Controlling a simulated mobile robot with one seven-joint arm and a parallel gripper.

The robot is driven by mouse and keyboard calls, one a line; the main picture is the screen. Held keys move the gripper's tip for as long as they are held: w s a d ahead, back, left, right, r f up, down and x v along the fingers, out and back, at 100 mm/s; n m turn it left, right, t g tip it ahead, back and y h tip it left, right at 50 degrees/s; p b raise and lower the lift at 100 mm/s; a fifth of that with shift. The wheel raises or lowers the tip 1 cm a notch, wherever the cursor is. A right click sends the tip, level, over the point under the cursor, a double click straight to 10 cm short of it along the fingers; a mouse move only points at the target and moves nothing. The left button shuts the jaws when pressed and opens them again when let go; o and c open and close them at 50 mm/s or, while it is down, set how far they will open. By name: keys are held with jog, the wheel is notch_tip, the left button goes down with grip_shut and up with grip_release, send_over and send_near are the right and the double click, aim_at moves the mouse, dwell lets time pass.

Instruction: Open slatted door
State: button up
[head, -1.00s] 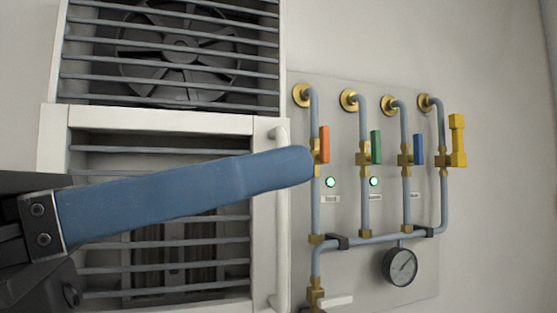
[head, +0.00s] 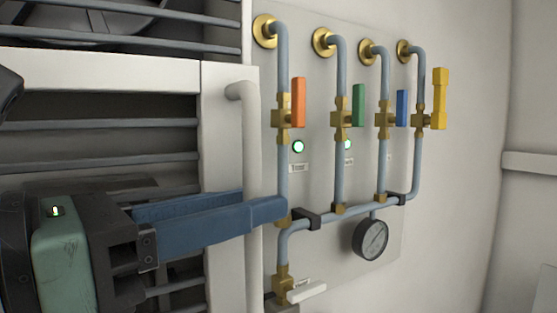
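The slatted door (head: 225,110) is at the left in the head view, with a pale frame and dark horizontal slats. It looks shut. Its white vertical bar handle (head: 251,145) runs down the right edge of the frame. My gripper (head: 264,208) comes in from the left at the handle's lower half. One blue finger crosses in front of the handle. The other finger shows behind it, apart from the first, and its tip is hidden near the handle. The gripper looks open; I cannot tell whether either finger touches the handle.
Right of the door is a wall panel with blue-grey pipes (head: 339,165), orange (head: 299,102), green (head: 359,105), blue (head: 402,108) and yellow (head: 440,98) valve levers, and a gauge (head: 371,239). A white lever (head: 306,291) sits low near the handle. An upper fan grille (head: 120,38) is above the door.

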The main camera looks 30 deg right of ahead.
jog(key=p+x, duration=0.1)
jog(key=x, duration=0.3)
jog(key=shift+d+p, duration=0.1)
jog(key=shift+p, duration=0.25)
jog(key=shift+c, duration=0.2)
jog(key=shift+s, duration=0.1)
grip_shut()
dwell(0.8)
